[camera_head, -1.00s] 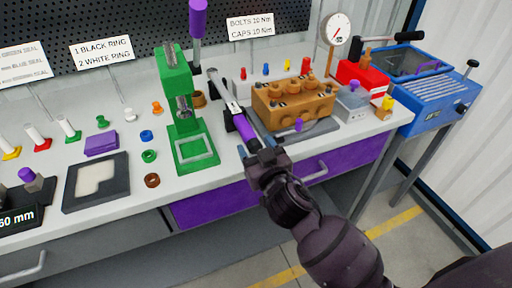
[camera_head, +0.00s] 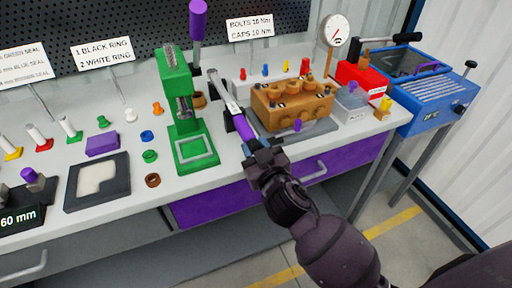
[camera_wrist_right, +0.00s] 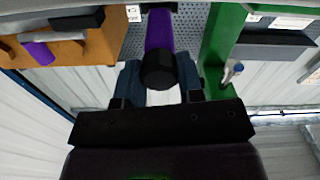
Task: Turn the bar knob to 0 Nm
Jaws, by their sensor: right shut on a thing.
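A torque wrench with a silver shaft and a purple grip (camera_head: 243,127) lies slanted on the bench between the green press and the orange pump block. Its black end knob (camera_wrist_right: 158,71) shows large in the right wrist view, below the purple grip (camera_wrist_right: 158,30). My right gripper (camera_head: 262,150) is at the near end of the wrench. In the wrist view its dark fingers (camera_wrist_right: 159,80) are on both sides of the knob and shut on it. The head view hides the knob behind the gripper. Any torque reading on the shaft is too small to read. My left gripper is not in view.
The green press (camera_head: 184,110) stands close left of the wrench. The orange pump block (camera_head: 292,104) is close right, on a grey plate. A round gauge (camera_head: 335,31) and a red box (camera_head: 360,75) stand behind it. A purple drawer (camera_head: 330,175) is below the bench edge.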

